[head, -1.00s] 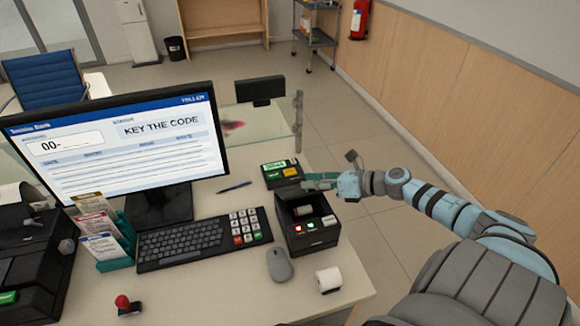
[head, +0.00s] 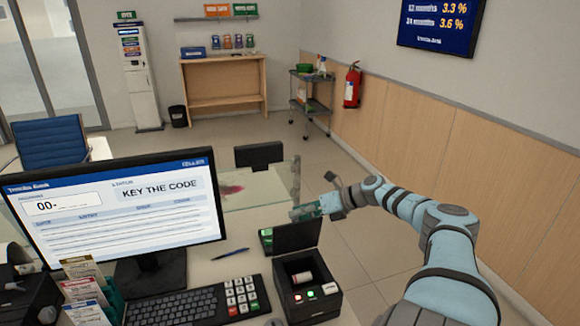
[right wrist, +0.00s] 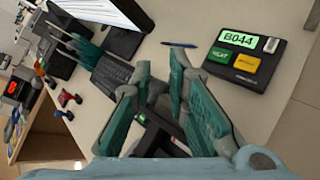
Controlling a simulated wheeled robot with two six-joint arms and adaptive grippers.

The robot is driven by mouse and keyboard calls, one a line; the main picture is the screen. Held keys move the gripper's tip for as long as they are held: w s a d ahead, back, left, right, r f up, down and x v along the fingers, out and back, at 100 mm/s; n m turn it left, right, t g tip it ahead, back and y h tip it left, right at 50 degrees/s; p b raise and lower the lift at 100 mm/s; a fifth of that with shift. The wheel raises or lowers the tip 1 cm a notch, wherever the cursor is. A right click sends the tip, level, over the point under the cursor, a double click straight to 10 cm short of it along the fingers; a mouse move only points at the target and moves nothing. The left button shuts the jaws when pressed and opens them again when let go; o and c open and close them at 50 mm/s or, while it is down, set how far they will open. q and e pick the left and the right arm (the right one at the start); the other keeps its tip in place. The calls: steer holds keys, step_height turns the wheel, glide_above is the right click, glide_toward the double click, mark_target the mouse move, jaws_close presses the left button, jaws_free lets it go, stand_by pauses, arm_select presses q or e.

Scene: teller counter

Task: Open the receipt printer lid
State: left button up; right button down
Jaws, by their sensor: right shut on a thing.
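The receipt printer (head: 316,305) is a black box on the counter, right of the keyboard. Its dark lid (head: 297,236) is raised and stands up at the back, and a white paper roll (head: 301,277) shows in the open bay. My right gripper (head: 306,211) is at the lid's top edge, shut on it. In the right wrist view my right gripper's green fingers (right wrist: 163,105) stand on either side of a dark part, and the exact contact is hidden. My left gripper is not in view.
A monitor (head: 115,212) and keyboard (head: 172,305) stand left of the printer. A pen (head: 231,254) lies near the glass panel (head: 262,187). A black button device (right wrist: 245,58) with a B044 display is close to the lid. Open floor lies right of the counter.

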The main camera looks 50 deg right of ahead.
steer(key=shift+w+d+f, duration=0.1)
steer(key=shift+w+d, duration=0.05)
steer(key=shift+w, duration=0.05)
stand_by(0.5)
